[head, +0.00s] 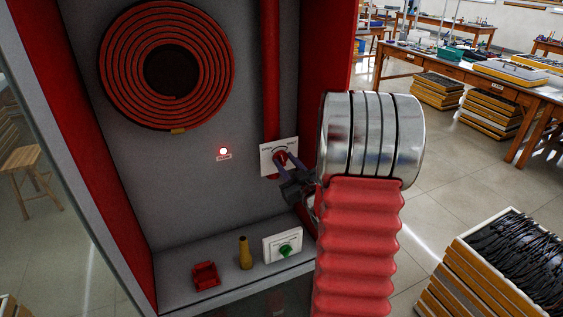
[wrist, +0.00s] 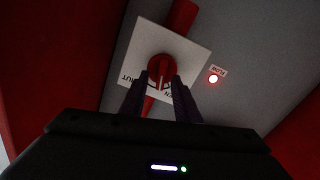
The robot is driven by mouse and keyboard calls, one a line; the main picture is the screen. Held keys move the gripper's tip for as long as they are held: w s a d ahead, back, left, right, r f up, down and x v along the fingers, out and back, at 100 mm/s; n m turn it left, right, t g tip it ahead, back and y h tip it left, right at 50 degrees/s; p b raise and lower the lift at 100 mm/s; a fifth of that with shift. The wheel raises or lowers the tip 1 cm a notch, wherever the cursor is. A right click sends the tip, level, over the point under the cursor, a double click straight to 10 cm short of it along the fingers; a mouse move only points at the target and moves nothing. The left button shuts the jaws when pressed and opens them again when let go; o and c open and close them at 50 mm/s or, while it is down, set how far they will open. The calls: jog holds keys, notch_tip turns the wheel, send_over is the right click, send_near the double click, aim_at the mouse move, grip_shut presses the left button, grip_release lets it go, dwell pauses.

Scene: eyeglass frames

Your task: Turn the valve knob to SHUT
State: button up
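The valve knob (wrist: 162,67) is red and round, on a square white plate (wrist: 190,40). In the wrist view the plate is rotated, with SHUT lettered at its left and OPEN near its bottom. A pale mark on the knob points down, towards the OPEN side. In the head view the knob (head: 280,158) is partly hidden behind my gripper (head: 286,171). In the wrist view my gripper (wrist: 160,84) has its two dark fingers apart, with tips at the knob's lower left and right edges. I cannot tell whether they touch it.
A red pipe (head: 270,70) runs above the plate. A lit red FLOW lamp (head: 223,151) is left of it. A coiled red hose (head: 115,60) hangs above. A red part (head: 205,275), a brass nozzle (head: 245,253) and a green-knobbed white box (head: 270,250) stand on the shelf below.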

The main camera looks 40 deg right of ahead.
jog(key=shift+c, duration=0.5)
jog(key=shift+a, duration=0.1)
grip_shut()
jog(key=shift+d, duration=0.3)
jog(key=shift+a, duration=0.15)
